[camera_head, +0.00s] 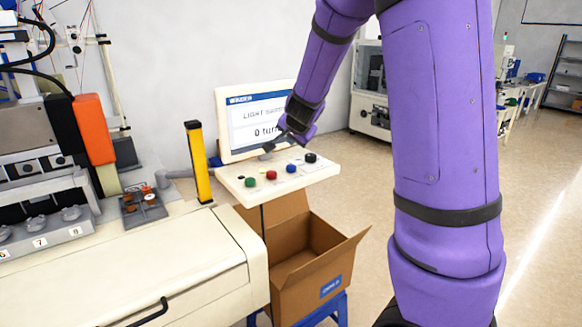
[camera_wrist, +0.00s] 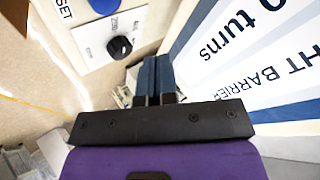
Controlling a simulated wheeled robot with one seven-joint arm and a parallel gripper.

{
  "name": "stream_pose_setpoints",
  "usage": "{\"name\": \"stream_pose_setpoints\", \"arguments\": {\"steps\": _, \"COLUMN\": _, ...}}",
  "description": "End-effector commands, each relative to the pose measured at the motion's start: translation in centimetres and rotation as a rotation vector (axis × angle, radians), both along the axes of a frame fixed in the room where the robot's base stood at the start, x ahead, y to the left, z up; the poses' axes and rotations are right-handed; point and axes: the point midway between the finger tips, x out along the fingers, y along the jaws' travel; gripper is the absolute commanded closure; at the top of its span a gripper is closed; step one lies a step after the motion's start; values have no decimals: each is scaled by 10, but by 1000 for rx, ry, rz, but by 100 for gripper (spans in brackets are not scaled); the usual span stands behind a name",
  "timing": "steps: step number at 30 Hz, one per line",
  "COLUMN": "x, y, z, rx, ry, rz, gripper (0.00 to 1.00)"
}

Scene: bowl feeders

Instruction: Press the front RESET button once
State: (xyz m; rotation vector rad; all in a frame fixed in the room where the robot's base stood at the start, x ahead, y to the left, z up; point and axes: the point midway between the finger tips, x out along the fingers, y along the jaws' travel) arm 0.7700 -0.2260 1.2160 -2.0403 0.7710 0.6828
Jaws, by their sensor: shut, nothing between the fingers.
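The cream control panel (camera_head: 318,174) juts out below the screen. On it sit a green button (camera_head: 250,183), a red button (camera_head: 271,175), a blue button (camera_head: 291,169) and a black knob (camera_head: 310,158). In the wrist view, the blue button (camera_wrist: 104,5) is cut by the top edge, with lettering ending in "SET" beside it. The black knob (camera_wrist: 119,47) lies just left of the fingers. My gripper (camera_head: 267,150) is shut and empty, above the back of the panel near the screen. Its fingers (camera_wrist: 156,62) are together and touch no button.
The screen (camera_head: 258,120) stands close behind my gripper and reads "0 turn". A yellow post (camera_head: 198,162) stands left of the panel. An open cardboard box (camera_head: 310,262) is below it. A cream machine bench (camera_head: 190,262) fills the lower left.

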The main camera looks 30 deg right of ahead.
Motion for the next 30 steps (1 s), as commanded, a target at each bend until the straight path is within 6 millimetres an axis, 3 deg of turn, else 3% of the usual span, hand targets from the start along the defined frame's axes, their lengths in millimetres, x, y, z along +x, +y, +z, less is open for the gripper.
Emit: {"name": "stream_pose_setpoints", "arguments": {"steps": 30, "x": 0, "y": -1, "z": -46, "rx": -2, "ry": 2, "rz": -1, "gripper": 100}}
